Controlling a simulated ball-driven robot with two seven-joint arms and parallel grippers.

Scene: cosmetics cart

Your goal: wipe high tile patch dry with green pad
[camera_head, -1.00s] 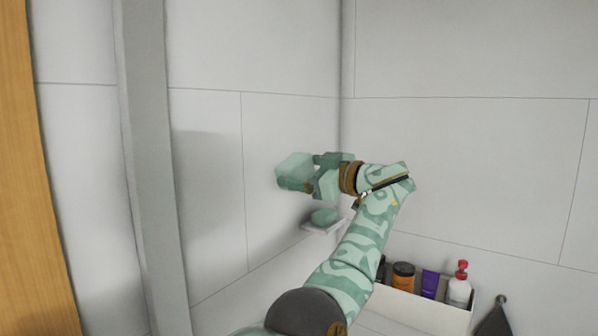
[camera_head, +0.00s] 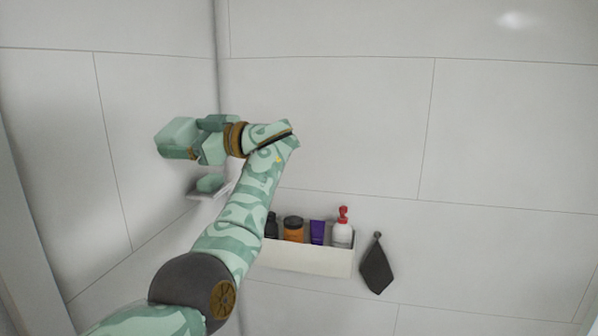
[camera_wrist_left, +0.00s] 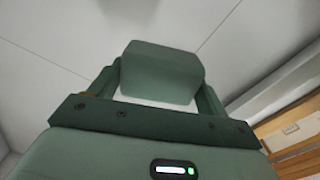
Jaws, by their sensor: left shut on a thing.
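The green pad (camera_head: 177,137) is a block held at the end of my left gripper (camera_head: 192,140). In the left wrist view the pad (camera_wrist_left: 162,72) sits between the two fingers of the left gripper (camera_wrist_left: 158,90), which is shut on it. The pad is near the left tiled wall (camera_head: 60,120), close to the corner. I cannot tell whether it touches the tiles. No wet patch can be made out on the tiles. My right gripper is not in view.
A small shelf (camera_head: 198,193) with a green soap-like piece (camera_head: 210,183) is on the wall just below my gripper. A white caddy (camera_head: 310,260) holds several bottles and tubes. A dark cloth (camera_head: 377,270) hangs from a hook. The right wall is otherwise clear.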

